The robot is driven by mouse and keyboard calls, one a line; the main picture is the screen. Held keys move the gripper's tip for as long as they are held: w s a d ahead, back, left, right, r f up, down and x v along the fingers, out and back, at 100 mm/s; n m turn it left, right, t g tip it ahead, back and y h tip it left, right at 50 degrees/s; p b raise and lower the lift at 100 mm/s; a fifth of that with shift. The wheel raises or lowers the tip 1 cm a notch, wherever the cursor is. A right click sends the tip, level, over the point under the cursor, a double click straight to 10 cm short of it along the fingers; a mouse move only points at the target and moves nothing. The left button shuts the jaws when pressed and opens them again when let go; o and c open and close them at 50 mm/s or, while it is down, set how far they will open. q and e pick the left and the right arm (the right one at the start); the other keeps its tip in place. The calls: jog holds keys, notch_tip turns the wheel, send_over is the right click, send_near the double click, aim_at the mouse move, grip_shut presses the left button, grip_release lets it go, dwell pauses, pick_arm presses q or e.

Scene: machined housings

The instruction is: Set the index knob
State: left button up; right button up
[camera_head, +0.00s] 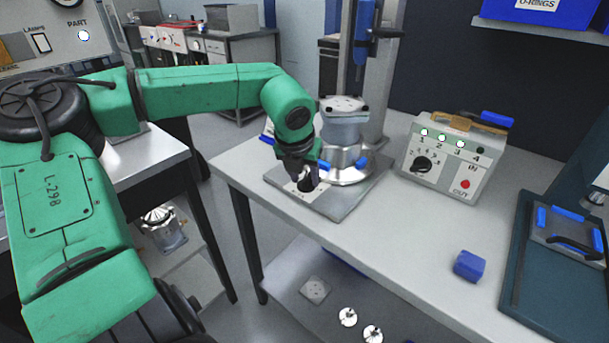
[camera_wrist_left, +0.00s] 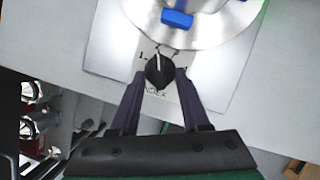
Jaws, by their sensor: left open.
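The index knob (camera_wrist_left: 158,72) is black and round with a white pointer line, which points up in the wrist view. It sits on a labelled plate (camera_wrist_left: 110,50) in front of a round metal fixture. My left gripper (camera_wrist_left: 161,76) is open, with one finger on each side of the knob and no clear grip on it. In the head view the left gripper (camera_head: 304,178) reaches down over the plate and partly hides the knob (camera_head: 308,185). My right gripper is not in view.
A metal housing (camera_head: 343,135) stands on the fixture with blue clamps. A control box (camera_head: 452,160) to the right has a dial, lamps 1 to 3 lit green and 4 dark. A blue block (camera_head: 469,265) lies on the bench (camera_head: 400,240); its front middle is clear.

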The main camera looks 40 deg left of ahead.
pick_arm(q)
grip_shut()
